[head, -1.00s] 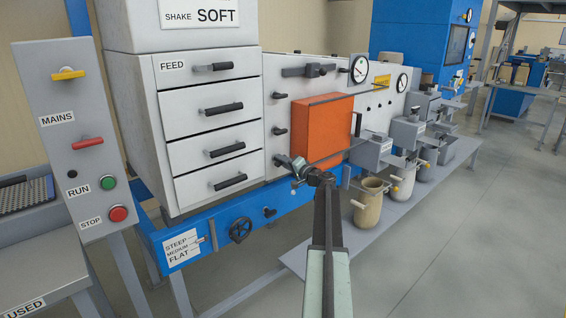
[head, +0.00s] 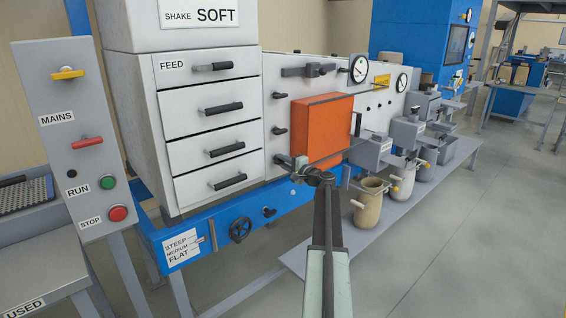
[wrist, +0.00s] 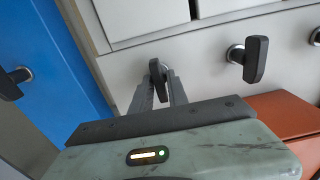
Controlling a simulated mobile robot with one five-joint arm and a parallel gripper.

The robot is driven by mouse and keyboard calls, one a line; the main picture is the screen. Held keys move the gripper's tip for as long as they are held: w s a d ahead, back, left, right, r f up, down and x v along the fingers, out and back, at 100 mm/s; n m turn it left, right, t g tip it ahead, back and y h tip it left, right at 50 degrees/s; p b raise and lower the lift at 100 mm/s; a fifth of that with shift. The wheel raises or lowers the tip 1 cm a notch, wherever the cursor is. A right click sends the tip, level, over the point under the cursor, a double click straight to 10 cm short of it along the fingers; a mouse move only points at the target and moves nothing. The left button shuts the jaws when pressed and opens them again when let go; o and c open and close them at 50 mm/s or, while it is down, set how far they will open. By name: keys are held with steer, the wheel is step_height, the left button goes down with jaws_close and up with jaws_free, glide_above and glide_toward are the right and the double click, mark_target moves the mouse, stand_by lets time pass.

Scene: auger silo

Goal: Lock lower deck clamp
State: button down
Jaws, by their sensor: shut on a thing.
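The lower deck clamp is a small black lever (wrist: 158,80) on a round metal stem, low on the white panel left of the orange box. In the wrist view it stands between the two grey fingers of my gripper (wrist: 161,94), which is shut on it. The wrist view shows one neighbouring lever (wrist: 254,59) clearly, apart from my fingers.
The orange box (head: 322,128) juts out just right of my gripper. Drawers with black handles (head: 224,109) are at the left. Jars (head: 370,200) stand on a low shelf at the right.

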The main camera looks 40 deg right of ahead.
steer(key=c, duration=1.5)
jaws_free()
steer(key=shift+s, duration=0.15)
steer(key=s, duration=0.7)
steer(key=shift+s+a, duration=0.25)
steer(key=shift+s, duration=0.1)
